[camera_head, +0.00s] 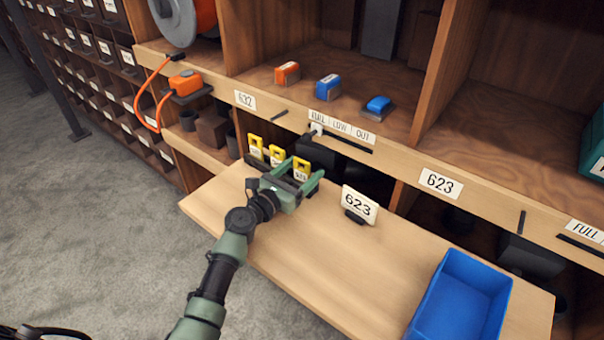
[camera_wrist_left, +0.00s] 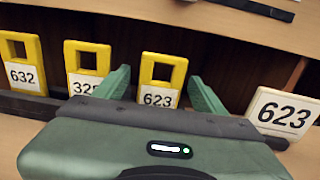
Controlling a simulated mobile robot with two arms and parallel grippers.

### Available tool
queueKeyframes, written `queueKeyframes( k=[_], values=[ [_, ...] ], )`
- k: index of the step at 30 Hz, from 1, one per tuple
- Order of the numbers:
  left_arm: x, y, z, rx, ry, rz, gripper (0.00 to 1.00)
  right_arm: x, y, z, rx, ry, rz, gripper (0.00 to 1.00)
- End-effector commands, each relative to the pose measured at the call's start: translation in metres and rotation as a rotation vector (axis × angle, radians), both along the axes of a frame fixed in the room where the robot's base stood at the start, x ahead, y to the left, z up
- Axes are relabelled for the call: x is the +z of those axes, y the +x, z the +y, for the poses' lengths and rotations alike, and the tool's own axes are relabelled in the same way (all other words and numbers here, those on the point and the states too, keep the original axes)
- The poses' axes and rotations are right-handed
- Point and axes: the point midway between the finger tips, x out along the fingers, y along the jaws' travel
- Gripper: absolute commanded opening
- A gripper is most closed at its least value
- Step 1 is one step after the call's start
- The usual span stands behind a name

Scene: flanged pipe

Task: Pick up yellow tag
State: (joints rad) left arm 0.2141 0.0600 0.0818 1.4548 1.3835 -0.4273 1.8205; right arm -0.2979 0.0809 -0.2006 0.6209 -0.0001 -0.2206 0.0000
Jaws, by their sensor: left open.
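Three yellow tags stand in a row at the back of the wooden shelf board. In the left wrist view they read 632 (camera_wrist_left: 22,62), 328 or similar, partly hidden (camera_wrist_left: 86,62), and 623 (camera_wrist_left: 161,80). The 623 tag is the rightmost and also shows in the head view (camera_head: 301,168). My left gripper (camera_head: 303,176) is open. In the left wrist view its two green fingers (camera_wrist_left: 160,88) stand on either side of the 623 tag, which appears between them. I cannot tell whether they touch it. My right gripper is not in view.
A white 623 card (camera_head: 360,204) stands on the wooden board (camera_head: 310,260), right of the gripper. A blue bin (camera_head: 460,300) sits at the board's right end. The shelf above holds an orange block (camera_head: 287,73) and two blue blocks (camera_head: 328,87). The board's middle is clear.

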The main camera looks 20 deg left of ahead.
Motion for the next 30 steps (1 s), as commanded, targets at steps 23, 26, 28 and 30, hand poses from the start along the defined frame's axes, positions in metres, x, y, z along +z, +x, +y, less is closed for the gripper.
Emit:
queueKeyframes(
  k=[23, 26, 28, 30],
  values=[
    [0.011, 0.000, 0.000, -0.001, 0.000, -0.002, 0.07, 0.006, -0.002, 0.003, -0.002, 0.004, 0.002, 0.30],
    [0.023, 0.000, 0.000, -0.001, 0.000, -0.002, 0.07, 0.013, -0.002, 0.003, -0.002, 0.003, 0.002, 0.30],
    [0.032, 0.000, 0.000, -0.001, -0.001, -0.003, 0.07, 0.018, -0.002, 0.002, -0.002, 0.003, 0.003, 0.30],
    [0.043, 0.000, 0.000, 0.000, 0.000, -0.003, 0.07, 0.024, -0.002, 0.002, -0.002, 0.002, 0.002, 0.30]
  ],
)
